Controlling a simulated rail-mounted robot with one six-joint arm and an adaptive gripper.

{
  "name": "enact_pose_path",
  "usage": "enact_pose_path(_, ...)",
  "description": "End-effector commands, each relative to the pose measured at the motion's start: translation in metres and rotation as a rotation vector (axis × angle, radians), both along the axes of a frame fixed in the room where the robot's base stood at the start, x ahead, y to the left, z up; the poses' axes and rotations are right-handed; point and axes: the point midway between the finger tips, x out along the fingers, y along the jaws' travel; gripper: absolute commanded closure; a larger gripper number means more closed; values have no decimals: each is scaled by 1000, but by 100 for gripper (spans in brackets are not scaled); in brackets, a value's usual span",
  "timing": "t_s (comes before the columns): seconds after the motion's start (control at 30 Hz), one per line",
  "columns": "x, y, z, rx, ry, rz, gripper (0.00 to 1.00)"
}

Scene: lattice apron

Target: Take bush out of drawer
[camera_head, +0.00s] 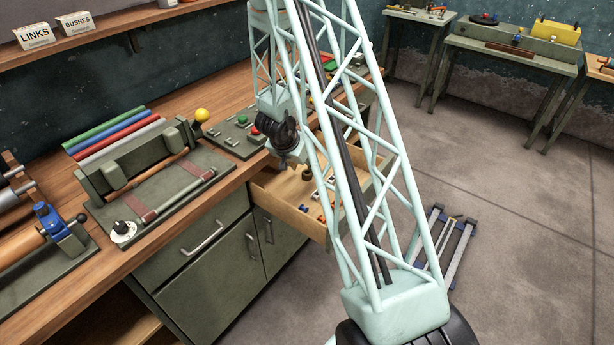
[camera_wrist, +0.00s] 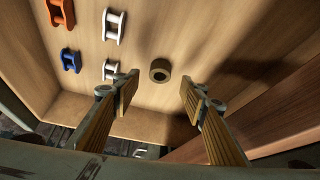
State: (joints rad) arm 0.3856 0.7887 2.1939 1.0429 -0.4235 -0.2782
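The drawer (camera_head: 283,205) is pulled out from the bench, and its wooden floor fills much of the wrist view (camera_wrist: 210,45). The bush (camera_wrist: 160,70), a short brown ring with a dark hole, lies on the drawer floor. In the wrist view it shows beyond and between the two fingertips of my gripper (camera_wrist: 158,90). The fingers are wide apart, with nothing between their pads, and the bush is apart from both. In the head view my gripper (camera_head: 297,166) hangs over the drawer, partly hidden by my lattice arm.
Two white links (camera_wrist: 114,25) and (camera_wrist: 111,69), an orange link (camera_wrist: 62,14) and a blue link (camera_wrist: 71,61) lie left of the bush. The drawer's walls stand around them. Boxes marked LINKS (camera_head: 34,36) and BUSHES (camera_head: 76,23) stand on a shelf.

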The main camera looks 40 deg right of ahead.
Motion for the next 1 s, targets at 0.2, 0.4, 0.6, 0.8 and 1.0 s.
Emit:
enact_pose_path(0.2,2,-5,-14,0,0,0,61)
enact_pose_path(0.4,5,-13,-33,1,1,0,61)
enact_pose_path(0.6,8,-21,-44,0,1,0,61)
enact_pose_path(0.8,9,-22,-46,0,0,0,61)
enact_pose_path(1.0,8,-22,-46,0,0,0,61)
